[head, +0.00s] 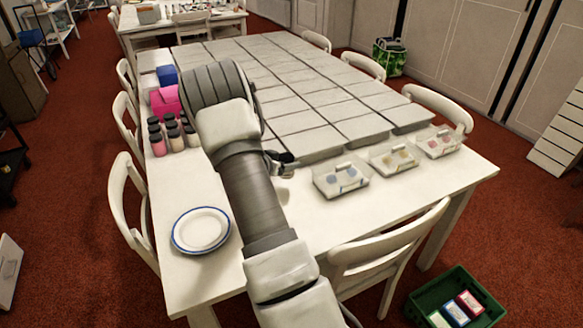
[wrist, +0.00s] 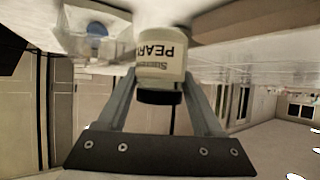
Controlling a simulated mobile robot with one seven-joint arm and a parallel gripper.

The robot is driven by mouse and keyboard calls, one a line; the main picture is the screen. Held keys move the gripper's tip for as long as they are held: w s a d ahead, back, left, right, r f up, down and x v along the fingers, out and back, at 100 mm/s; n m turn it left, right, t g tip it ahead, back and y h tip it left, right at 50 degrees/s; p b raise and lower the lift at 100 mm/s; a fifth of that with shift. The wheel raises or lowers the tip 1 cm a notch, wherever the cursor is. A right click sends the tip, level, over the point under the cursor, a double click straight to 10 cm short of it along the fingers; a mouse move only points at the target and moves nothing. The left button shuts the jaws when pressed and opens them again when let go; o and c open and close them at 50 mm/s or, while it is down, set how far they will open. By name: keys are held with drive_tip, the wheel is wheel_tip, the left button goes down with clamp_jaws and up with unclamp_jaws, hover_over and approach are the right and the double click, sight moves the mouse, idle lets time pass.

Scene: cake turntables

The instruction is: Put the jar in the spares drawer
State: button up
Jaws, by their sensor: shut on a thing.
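My gripper (wrist: 162,72) is shut on a jar (wrist: 160,66) in the wrist view. The jar has a cream label reading "PEARL" and a black lid; the wrist picture shows it upside down, its base by the white tabletop. I cannot tell whether it touches the table. In the head view my gripper (head: 281,160) is mostly hidden behind my arm, left of three clear open drawers: left with blue contents (head: 341,190), middle with tan contents (head: 394,171), right with pink contents (head: 436,154). I cannot read which is the spares drawer.
Several black-lidded jars (head: 178,143), a pink box (head: 165,101) and a blue box (head: 167,76) stand on the table's left. The front tabletop (head: 310,222) is clear. Chairs surround it.

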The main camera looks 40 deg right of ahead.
drive_tip(key=d+f, duration=0.2)
drive_tip(key=d, duration=0.1)
drive_tip(key=shift+s+d, duration=0.1)
drive_tip(key=shift+d, duration=0.15)
drive_tip(key=shift+f+b, duration=0.5)
drive_tip(key=shift+f, duration=1.5)
drive_tip(key=shift+f, duration=0.1)
drive_tip(key=shift+f, duration=0.15)
drive_tip(key=o, duration=1.5)
drive_tip(key=shift+c, duration=0.2)
